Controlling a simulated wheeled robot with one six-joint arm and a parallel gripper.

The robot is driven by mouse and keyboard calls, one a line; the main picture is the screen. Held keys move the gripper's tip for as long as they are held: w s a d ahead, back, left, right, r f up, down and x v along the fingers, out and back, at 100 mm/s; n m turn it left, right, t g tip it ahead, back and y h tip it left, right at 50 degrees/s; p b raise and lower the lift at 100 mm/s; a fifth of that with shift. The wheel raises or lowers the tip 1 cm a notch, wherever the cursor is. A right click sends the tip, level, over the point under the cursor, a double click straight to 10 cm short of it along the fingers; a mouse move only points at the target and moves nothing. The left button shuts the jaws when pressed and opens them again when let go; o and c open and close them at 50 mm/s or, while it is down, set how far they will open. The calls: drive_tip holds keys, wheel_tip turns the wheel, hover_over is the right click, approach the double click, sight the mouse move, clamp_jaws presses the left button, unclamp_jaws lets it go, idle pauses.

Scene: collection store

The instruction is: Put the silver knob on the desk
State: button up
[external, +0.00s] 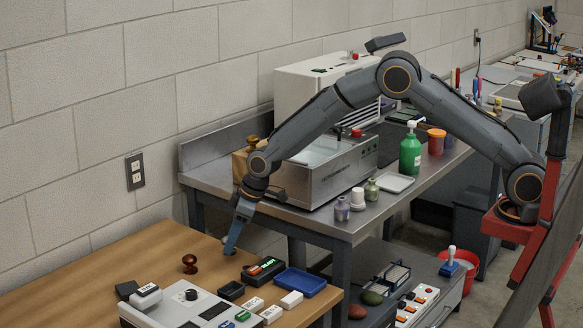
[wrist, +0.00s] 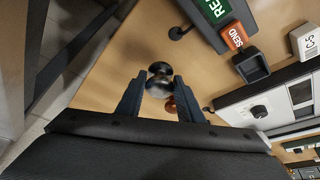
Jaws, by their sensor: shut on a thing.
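My gripper (wrist: 159,86) is shut on the silver knob (wrist: 159,72), a shiny round piece between the fingertips in the wrist view. In the external view my gripper (external: 231,247) points down at the back edge of the wooden desk (external: 130,255), and the knob is mostly hidden by the fingers. The fingertips are low, close to the desk top. I cannot tell whether the knob touches it. A brown knob (external: 190,263) stands on the desk to the left of my gripper. It shows partly behind a finger in the wrist view (wrist: 170,104).
A lit green sign (external: 264,268), a blue tray (external: 299,282), a small black bin (external: 231,290) and a grey control box (external: 190,308) stand on the desk, right and front of my gripper. A metal bench (external: 330,222) with a machine stands behind. The desk's left part is clear.

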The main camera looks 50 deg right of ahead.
drive_tip(key=shift+f+p, duration=0.4)
drive_tip(key=shift+f, duration=1.45)
drive_tip(key=shift+f, duration=0.15)
drive_tip(key=o, duration=1.2)
drive_tip(key=shift+r, duration=0.25)
drive_tip(key=b+v, duration=0.2)
drive_tip(key=v, duration=0.9)
drive_tip(key=shift+s+d+r+b, duration=0.15)
drive_tip(key=shift+r+b, duration=0.15)
